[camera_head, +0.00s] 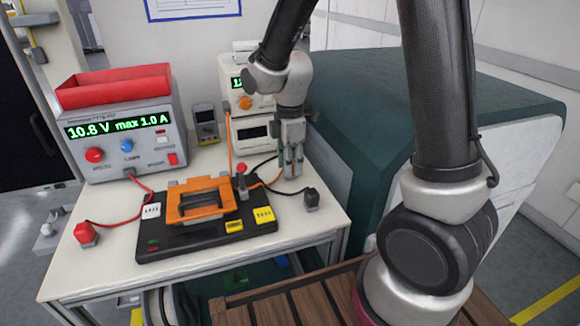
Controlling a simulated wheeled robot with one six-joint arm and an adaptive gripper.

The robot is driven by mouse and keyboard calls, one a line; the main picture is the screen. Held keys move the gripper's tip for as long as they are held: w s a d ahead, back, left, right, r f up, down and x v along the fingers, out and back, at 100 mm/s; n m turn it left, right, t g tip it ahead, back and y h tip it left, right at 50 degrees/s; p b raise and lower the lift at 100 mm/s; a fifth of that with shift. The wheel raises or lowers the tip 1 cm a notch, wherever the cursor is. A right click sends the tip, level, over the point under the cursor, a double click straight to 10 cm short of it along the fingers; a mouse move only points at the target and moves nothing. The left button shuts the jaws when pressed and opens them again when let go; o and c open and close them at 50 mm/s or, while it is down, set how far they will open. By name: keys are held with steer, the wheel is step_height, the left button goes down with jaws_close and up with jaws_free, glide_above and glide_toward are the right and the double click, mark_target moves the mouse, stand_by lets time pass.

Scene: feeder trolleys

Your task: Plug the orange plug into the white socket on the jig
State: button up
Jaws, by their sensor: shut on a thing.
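My gripper (292,165) points down over the back right of the white table, beside the jig. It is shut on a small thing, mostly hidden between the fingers. An orange cable (268,184) leads toward the fingertips, so this appears to be the orange plug; its orange body does not show clearly. The jig (190,245) is a black plate with an orange clamp frame (200,198) on top, left of my gripper.
A red plug (86,235) stands at the front left, and a black plug (311,200) at the right edge. A power supply (128,145) with a red bin (115,86), a multimeter (206,124) and a second instrument (252,132) stand behind. A red-knobbed lever (241,168) rises near the clamp.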

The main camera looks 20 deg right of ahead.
step_height(320, 180, up, 12)
steer(key=shift+r, duration=0.25)
stand_by(0.4)
steer(key=shift+a, duration=0.1)
steer(key=s+a, duration=0.2)
steer(key=a, duration=1.5)
steer(key=s+a, duration=0.3)
steer(key=a, duration=1.4)
steer(key=shift+a, duration=0.3)
steer(key=shift+f, duration=0.15)
steer(key=shift+f, duration=1.35)
steer(key=shift+f, duration=2.95)
